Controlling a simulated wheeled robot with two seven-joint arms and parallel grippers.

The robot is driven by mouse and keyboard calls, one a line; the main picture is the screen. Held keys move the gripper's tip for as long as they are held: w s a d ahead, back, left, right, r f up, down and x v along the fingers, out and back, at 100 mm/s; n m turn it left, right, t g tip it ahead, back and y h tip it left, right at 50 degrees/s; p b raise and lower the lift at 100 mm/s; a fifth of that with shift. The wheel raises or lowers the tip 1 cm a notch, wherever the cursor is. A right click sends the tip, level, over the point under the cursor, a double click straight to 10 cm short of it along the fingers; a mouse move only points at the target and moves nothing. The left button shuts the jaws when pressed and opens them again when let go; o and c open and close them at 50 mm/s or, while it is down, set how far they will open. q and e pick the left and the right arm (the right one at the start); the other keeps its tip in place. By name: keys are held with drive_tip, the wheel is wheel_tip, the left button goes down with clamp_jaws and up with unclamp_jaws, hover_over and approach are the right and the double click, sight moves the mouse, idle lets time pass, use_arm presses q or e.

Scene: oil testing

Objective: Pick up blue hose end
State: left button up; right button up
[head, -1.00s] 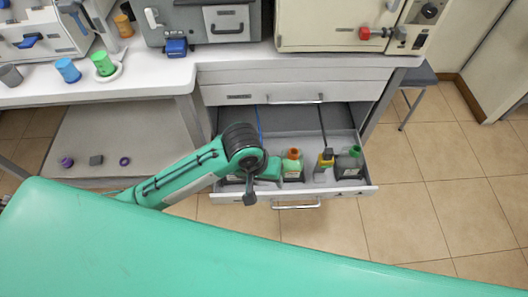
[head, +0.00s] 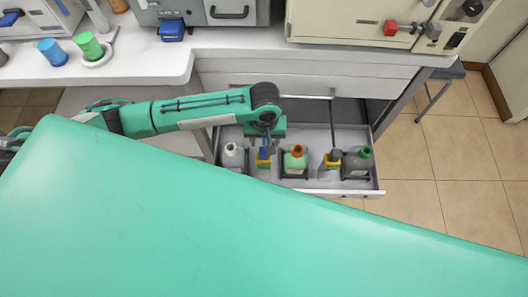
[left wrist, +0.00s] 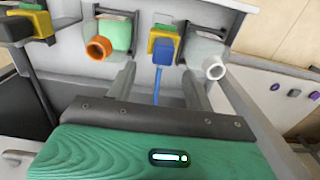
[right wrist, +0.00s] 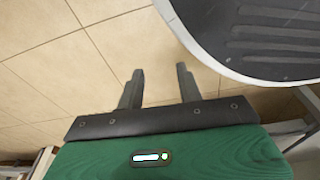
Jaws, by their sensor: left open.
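The blue hose end (left wrist: 163,50) sits in a yellow holder at the drawer's front in the left wrist view, with a thin blue hose running from it. In the head view the hose end (head: 267,151) shows just below my left gripper, partly hidden. My left gripper (head: 267,134) points down into the open drawer (head: 310,192). In the left wrist view its fingers (left wrist: 158,82) are apart with the blue hose between them, and the hose end lies beyond the tips. My right gripper (right wrist: 161,73) is open and empty over the tiled floor.
In the drawer, a white-mouthed grey bottle (head: 233,157) and an orange-mouthed green bottle (head: 295,160) flank the blue hose end. Further right are a dark hose end in a yellow holder (head: 332,158) and a green-mouthed grey bottle (head: 358,163). The counter (head: 230,45) overhangs behind.

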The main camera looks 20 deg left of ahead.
sight(264, 151)
use_arm(q)
drive_tip(key=shift+s+f, duration=0.15)
drive_tip(key=shift+f, duration=0.85)
drive_tip(key=shift+s+f, duration=0.2)
drive_tip(key=shift+f, duration=0.85)
drive_tip(key=shift+s+f, duration=0.15)
drive_tip(key=shift+f, duration=0.85)
drive_tip(key=c, duration=1)
